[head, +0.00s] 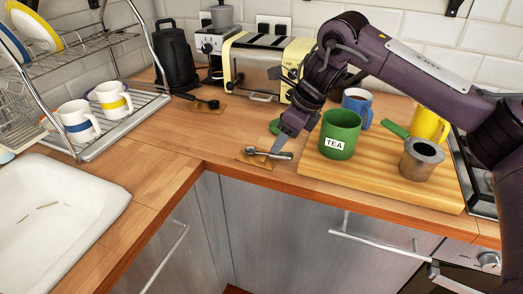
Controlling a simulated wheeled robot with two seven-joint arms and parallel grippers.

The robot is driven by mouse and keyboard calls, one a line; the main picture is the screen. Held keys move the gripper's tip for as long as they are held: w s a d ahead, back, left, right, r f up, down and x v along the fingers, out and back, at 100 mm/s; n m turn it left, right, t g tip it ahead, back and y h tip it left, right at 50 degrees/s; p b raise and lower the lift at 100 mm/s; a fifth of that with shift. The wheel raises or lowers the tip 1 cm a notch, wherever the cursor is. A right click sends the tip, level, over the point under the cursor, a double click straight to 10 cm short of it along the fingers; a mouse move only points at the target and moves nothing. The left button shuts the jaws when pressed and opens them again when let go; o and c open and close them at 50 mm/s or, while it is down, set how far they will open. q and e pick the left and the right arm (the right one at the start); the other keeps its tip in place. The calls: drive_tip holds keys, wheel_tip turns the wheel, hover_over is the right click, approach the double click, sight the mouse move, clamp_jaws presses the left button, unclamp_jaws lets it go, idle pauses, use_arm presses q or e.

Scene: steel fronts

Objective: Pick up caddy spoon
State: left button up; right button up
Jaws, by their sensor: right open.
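A small metal spoon (257,151), which looks like the caddy spoon, lies on a small brown mat (243,159) near the counter's front edge. My right gripper (279,146) reaches down from the right, with its fingertips at the spoon's right part. It is open. The fingers cover some of the spoon, and I cannot tell whether they touch it. A darker scoop (210,103) lies on another small mat farther back. My left gripper is not in view.
A green TEA mug (340,134) stands close right of my gripper on a wooden board (325,172), with a metal cup (421,160), a yellow mug (430,123) and a blue mug (358,101). A toaster (254,70) stands behind. Counter left of the spoon is clear.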

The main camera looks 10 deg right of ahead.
sight(268, 154)
wheel_tip(268, 154, down, 2)
drive_tip(key=shift+a+f, duration=0.15)
drive_tip(key=x, duration=0.2)
drive_tip(key=shift+w+f+p, duration=0.35)
drive_tip(key=shift+w, duration=0.05)
drive_tip(key=shift+a+f, duration=0.1)
drive_tip(key=shift+f, duration=0.05)
drive_tip(key=shift+c, duration=0.4)
drive_tip(key=c, duration=1)
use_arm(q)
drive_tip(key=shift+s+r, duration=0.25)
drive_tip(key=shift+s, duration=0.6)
